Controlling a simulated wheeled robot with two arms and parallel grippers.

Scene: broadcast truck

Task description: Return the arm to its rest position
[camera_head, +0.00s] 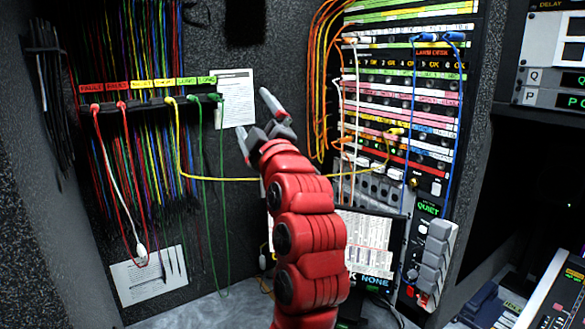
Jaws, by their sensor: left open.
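My left gripper (253,111) is at the end of a red, jointed arm raised in the middle of the head view. Its two fingers are spread apart and point up and to the left. Nothing shows between them. The gripper appears in front of the wall between the cable rack and the patch panel. A yellow cable (218,179) runs from the rack toward a yellow plug (393,133) on the panel and passes behind my arm. My right gripper is not in view.
The labelled cable rack (143,101) with many hanging cables is at left. The patch panel (437,112) with orange and blue cables is at right. A screen (366,243) is partly hidden behind my arm. A console (560,300) is at lower right.

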